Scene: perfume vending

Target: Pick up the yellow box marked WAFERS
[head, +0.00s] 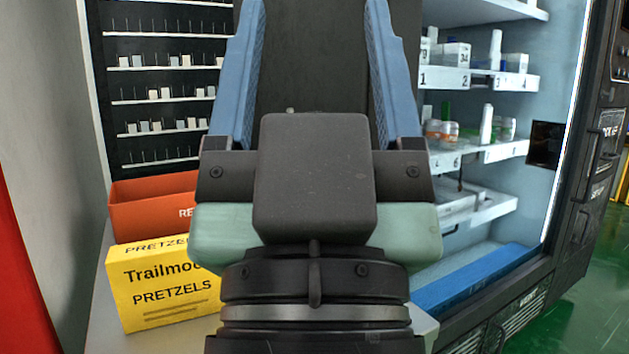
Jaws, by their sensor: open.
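A yellow box (165,283) stands at the lower left on a pale surface. Its printing reads "Trailmo…" and "PRETZELS", with its right end hidden behind my gripper and wrist. I see no yellow box marked WAFERS in this view. My gripper (315,20) fills the middle of the view, its two blue fingers spread wide apart with nothing between them. It is to the right of the yellow box and apart from it. My wrist hides what lies directly behind it.
An orange-red bin (140,212) stands behind the yellow box. Racks of perfume items (160,95) line the back left. An open lit cabinet (487,150) with stocked shelves is on the right, with a dark door frame (596,160). Green floor (600,270) shows far right.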

